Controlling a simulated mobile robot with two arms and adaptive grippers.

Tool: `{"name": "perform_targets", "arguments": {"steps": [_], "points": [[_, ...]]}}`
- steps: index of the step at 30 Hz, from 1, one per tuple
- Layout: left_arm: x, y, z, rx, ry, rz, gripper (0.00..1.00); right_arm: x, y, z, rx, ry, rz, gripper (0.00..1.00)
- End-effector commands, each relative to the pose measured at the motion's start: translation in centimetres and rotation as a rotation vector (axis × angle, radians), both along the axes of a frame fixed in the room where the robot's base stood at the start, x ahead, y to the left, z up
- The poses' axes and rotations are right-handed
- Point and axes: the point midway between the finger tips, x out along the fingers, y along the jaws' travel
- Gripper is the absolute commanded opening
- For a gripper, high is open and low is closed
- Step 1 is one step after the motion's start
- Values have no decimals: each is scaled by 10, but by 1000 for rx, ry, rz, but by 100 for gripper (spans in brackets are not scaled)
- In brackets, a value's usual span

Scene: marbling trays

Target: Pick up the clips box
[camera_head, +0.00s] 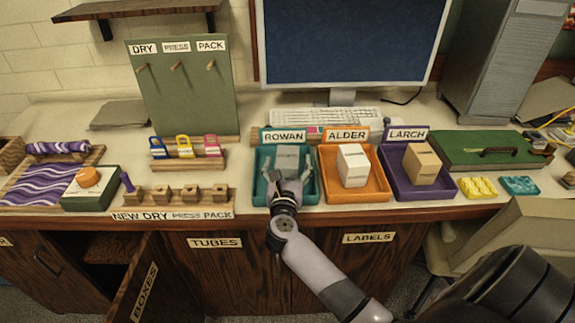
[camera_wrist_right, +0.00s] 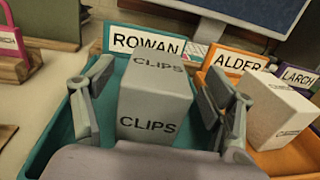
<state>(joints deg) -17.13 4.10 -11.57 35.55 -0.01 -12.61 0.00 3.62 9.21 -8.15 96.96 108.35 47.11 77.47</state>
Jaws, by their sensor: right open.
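The clips box is a grey box marked CLIPS (camera_wrist_right: 152,100), standing upright in the teal ROWAN tray (camera_wrist_right: 62,142). In the head view the clips box (camera_head: 288,156) shows behind my right gripper (camera_head: 285,178), inside the teal tray (camera_head: 262,190). In the right wrist view my right gripper (camera_wrist_right: 158,105) is open, with one finger on each side of the box. A gap shows between the box and each finger. The lower front of the box is hidden by the gripper body. My left gripper is not in view.
A white box (camera_head: 352,166) stands in the orange ALDER tray (camera_head: 378,192) to the right. A tan box (camera_head: 421,163) stands in the purple LARCH tray (camera_head: 398,187). A keyboard (camera_head: 325,117) and monitor (camera_head: 345,40) are behind. A wooden peg rack (camera_head: 175,200) is left.

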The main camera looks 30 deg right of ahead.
Motion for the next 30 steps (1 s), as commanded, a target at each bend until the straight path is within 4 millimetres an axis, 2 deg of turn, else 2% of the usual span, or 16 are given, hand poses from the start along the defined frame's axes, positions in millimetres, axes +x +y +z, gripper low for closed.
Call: {"name": "perform_targets", "arguments": {"steps": [2,6,15,30], "points": [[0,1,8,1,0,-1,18,13,-7,5,-4,-1,-1,78],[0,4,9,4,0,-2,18,25,-16,3,-2,-1,0,78],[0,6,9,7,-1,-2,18,28,-19,1,0,0,1,77],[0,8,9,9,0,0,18,28,-18,1,0,0,0,44]]}}
